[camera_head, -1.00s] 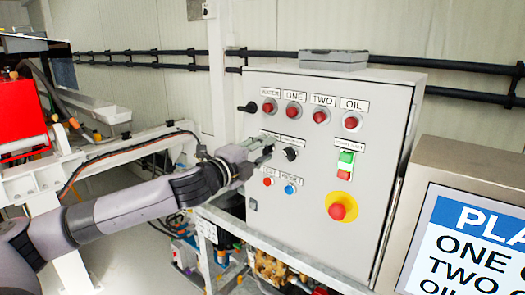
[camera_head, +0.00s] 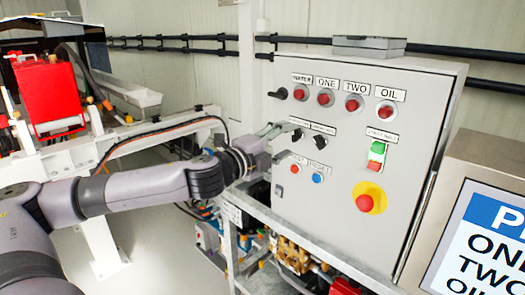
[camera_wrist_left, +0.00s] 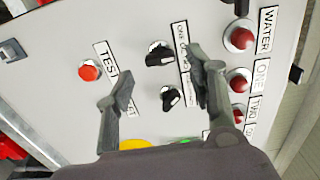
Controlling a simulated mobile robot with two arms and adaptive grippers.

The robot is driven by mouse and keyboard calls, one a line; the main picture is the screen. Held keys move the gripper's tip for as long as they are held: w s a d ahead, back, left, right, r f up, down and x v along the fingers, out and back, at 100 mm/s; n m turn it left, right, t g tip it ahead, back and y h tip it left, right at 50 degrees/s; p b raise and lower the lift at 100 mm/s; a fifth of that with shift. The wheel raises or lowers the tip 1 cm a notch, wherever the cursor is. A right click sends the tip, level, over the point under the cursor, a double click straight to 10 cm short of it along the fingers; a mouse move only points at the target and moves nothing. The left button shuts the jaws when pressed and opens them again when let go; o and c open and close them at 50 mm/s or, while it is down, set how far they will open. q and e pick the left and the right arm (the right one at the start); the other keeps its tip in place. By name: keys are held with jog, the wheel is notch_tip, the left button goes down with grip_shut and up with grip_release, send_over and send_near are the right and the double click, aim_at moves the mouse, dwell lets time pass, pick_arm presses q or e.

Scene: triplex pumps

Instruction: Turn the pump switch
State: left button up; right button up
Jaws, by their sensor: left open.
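A grey control panel (camera_head: 345,240) carries two black rotary switches side by side, a left one (camera_head: 297,135) and a right one (camera_head: 320,141). Their labels are too small to read surely, so I cannot tell which is the pump switch. My left gripper (camera_head: 284,143) is at the panel's left part, just left of the switches, open and empty. In the left wrist view its fingers (camera_wrist_left: 163,88) stand apart, with both switches, one (camera_wrist_left: 160,56) and the other (camera_wrist_left: 171,98), showing between them. I cannot tell whether the fingers touch the panel. My right gripper is out of view.
Red lamps (camera_head: 352,104) line the panel top; a black knob (camera_head: 279,94) sits left of them. Below are a red button (camera_head: 295,169), a blue button (camera_head: 317,178) and a red emergency stop (camera_head: 365,202). A sign (camera_head: 488,240) stands at right.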

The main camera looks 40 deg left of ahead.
pick_arm(q)
jog(key=s, duration=0.8)
jog(key=shift+s+a, duration=0.3)
dwell(0.3)
